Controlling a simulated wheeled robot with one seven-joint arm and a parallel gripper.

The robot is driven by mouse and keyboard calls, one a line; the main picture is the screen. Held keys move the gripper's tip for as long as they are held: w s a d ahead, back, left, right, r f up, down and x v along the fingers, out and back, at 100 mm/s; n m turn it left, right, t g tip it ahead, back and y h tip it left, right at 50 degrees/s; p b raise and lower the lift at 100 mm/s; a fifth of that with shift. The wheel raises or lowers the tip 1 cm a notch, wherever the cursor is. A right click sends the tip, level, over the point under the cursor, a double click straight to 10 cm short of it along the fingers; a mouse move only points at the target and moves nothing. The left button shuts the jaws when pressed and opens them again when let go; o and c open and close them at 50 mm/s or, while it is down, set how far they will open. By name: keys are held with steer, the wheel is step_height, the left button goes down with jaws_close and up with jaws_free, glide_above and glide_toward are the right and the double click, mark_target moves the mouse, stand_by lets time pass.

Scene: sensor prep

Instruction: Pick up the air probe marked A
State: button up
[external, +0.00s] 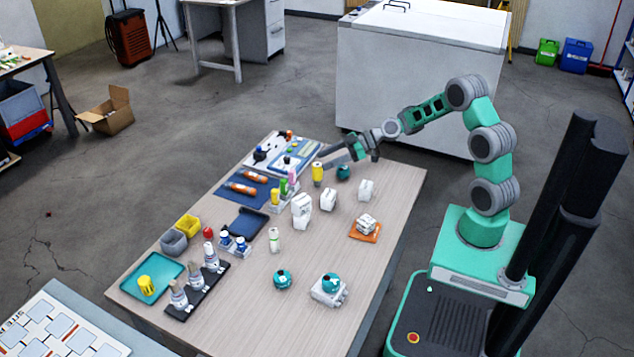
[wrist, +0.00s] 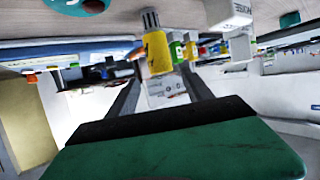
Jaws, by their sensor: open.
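A yellow cylinder with a grey ribbed end (external: 317,174) stands on the table near its back right; I take it for an air probe. In the wrist view, which looks upside down, the yellow probe (wrist: 157,52) shows a dark mark, too blurred to read as a letter. My gripper (external: 322,162) is open and reaches in low from the right, its fingertips close to the probe. In the wrist view my gripper's fingers (wrist: 162,78) lie to either side of the probe's line, with nothing held. I cannot tell whether the probe is between the tips. Another yellow piece (external: 146,286) sits on a teal tray.
A teal round object (external: 343,172) stands just right of the probe. White boxes (external: 302,211) stand in front, and small coloured bottles (external: 292,180) stand to the left. A black rack (external: 196,292) holds white-bodied pieces.

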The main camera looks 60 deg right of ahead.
mark_target(317, 175)
steer(key=f, duration=0.4)
steer(key=shift+s+b, duration=0.3)
steer(key=shift+s, duration=0.1)
steer(key=shift+a+f, duration=0.1)
steer(key=shift+f, duration=0.05)
steer(key=x, duration=0.7)
steer(key=shift+w+p, duration=0.4)
steer(key=shift+c, duration=0.2)
jaws_close()
